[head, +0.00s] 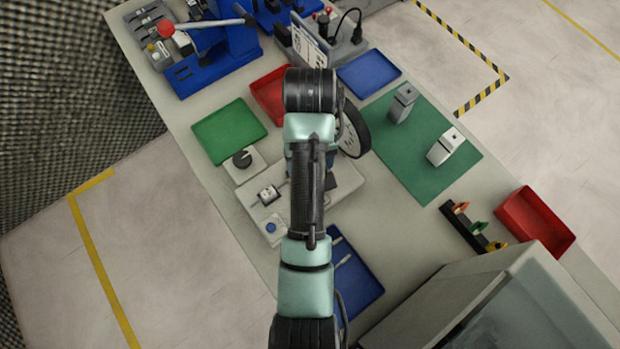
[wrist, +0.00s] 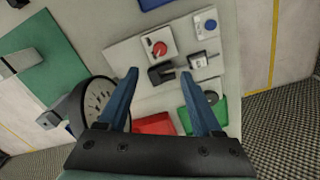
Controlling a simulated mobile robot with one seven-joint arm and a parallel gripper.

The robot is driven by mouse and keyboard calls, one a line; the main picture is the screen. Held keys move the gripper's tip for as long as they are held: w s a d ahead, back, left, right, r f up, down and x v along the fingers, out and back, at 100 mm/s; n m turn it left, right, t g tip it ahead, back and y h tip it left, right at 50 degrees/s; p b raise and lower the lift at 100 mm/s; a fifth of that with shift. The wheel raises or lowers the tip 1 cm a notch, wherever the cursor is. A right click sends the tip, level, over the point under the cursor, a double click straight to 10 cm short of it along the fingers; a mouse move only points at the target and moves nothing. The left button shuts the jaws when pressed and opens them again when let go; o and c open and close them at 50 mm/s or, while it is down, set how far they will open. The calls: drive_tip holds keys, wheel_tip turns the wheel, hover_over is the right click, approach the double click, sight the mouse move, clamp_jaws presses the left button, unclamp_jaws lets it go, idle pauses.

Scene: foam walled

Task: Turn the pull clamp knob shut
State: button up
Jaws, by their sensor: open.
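A pale panel (wrist: 140,40) carries several small fittings in the wrist view. A red round knob (wrist: 159,47) sits on a white square block. Just below it is a black bracket-like part (wrist: 160,74), and to its right a small white-and-black fitting (wrist: 200,60) with a rod. I cannot tell for sure which of these is the pull clamp knob. My gripper (wrist: 158,73) is open, its two blue fingers pointing at the panel with the black part showing between the tips. I see no contact. In the head view my arm hides the gripper and part of the panel (head: 340,178).
A black knob on a pale block (head: 242,160) and a blue button (head: 271,227) are nearby. A black-rimmed round dial (wrist: 97,95) stands close to my left finger. Green (head: 228,130), red (head: 268,95) and blue (head: 368,73) trays lie around. A green mat (head: 425,150) holds two grey blocks.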

wheel_tip(320, 180, down, 12)
drive_tip(key=shift+s+f+b, duration=0.15)
drive_tip(key=shift+f+b, duration=0.1)
drive_tip(key=shift+b, duration=0.6)
drive_tip(key=shift+c, duration=0.2)
clamp_jaws()
